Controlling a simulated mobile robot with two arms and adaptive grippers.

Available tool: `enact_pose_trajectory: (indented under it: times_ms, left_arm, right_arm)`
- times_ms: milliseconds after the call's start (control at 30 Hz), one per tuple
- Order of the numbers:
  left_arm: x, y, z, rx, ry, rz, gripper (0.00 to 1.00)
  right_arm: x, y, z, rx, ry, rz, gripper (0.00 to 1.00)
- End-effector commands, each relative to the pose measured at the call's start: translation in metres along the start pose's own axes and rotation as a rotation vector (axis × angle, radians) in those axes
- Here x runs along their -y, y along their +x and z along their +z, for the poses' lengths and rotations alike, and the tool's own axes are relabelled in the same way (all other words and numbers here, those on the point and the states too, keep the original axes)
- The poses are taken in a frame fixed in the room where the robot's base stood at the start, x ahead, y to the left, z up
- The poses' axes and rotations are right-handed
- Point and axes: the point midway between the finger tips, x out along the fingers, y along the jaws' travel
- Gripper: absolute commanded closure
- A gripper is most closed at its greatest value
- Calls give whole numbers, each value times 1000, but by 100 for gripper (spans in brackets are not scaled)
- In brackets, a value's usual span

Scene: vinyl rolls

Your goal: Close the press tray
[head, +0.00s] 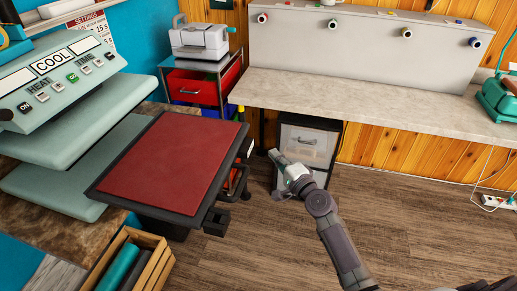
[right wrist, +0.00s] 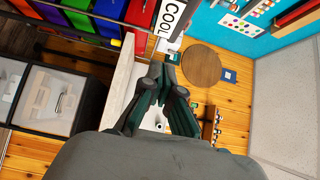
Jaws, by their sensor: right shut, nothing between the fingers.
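The press tray (head: 172,160) is a dark red pad in a black frame. It sticks out to the right of the pale green heat press (head: 75,95), clear of the press's plates. A black bracket (head: 217,221) shows at the tray's front right corner. My right gripper (head: 273,155) is to the right of the tray, apart from it, in front of the drawers under the counter. It is shut and empty. Its dark fingers also show in the right wrist view (right wrist: 160,78). The tray is not clearly seen in the right wrist view. My left gripper is out of view.
A wooden crate with rolls (head: 153,272) stands at the lower left, below the tray. A cart with a red drawer (head: 195,88) is behind the tray. White drawers (head: 308,145) stand under the long counter (head: 350,100).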

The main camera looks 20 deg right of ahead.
Motion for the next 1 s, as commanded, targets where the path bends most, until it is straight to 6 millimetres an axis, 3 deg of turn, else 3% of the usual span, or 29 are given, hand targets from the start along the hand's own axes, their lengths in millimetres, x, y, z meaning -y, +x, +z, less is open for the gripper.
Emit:
enact_pose_trajectory:
  times_ms: [100,300,1000]
  left_arm:
    - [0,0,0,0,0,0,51]
    - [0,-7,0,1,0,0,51]
    - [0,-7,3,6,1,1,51]
  right_arm:
    - [1,26,0,1,1,-1,100]
    - [1,45,22,2,2,1,100]
    - [-1,53,31,1,0,1,100]
